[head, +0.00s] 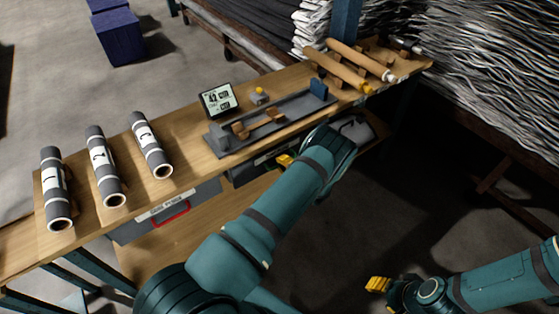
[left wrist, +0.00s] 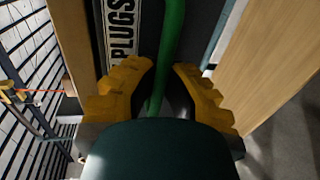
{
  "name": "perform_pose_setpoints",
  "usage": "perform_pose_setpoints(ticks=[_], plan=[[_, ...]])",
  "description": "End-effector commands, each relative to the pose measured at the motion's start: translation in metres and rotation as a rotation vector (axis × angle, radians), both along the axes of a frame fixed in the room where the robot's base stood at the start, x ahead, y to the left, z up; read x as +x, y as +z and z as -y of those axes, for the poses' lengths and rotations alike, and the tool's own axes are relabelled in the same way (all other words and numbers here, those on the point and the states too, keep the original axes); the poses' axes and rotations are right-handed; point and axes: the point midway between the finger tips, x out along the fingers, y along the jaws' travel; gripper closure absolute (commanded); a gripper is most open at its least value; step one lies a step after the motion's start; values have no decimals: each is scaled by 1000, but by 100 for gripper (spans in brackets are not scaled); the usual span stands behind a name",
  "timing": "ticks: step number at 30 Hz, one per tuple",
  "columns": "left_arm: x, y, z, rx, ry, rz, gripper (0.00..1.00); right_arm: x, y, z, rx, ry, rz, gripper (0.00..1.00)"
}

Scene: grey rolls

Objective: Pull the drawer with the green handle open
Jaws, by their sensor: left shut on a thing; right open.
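In the left wrist view, the green handle (left wrist: 172,42) runs between the yellow fingers of my left gripper (left wrist: 165,78), which is shut on it. The handle is on a dark drawer front (left wrist: 205,25) beside a white label reading "PLUGS" (left wrist: 122,38). In the head view, my left gripper (head: 285,160) is at the bench's front edge, and my arm hides the handle and much of the drawer. I cannot tell how far the drawer stands out. My right gripper (head: 378,284) is open and empty, low at the right, away from the bench.
A drawer with a red handle (head: 170,213) is at the left under the wooden bench (head: 190,150). On top are several grey rolls (head: 104,178), a small display (head: 218,99), a grey fixture (head: 270,122) and wooden rolls (head: 348,72). Dark floor (head: 420,220) lies open in front.

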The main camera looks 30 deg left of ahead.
Motion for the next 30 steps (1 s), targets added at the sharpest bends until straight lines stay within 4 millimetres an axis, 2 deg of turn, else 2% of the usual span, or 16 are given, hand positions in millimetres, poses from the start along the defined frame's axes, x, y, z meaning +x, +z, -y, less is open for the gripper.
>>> perform_pose_setpoints(ticks=[9,15,19,25,28,29,30], plan=[[-30,0,76,0,-7,-2,100,0,0,0,0,0,0,53],[-47,0,116,-1,-5,-1,100,0,-2,0,0,0,0,53],[-54,0,132,0,-4,0,100,0,-3,0,0,0,1,53],[-59,0,144,1,-2,1,100,1,-4,0,0,-1,2,53],[-58,0,142,1,-1,1,65,1,-4,0,0,-1,2,53],[-58,0,142,1,-1,1,59,1,-4,0,0,-1,2,53],[-58,0,142,1,-1,1,59,1,-4,0,0,-1,2,53]])
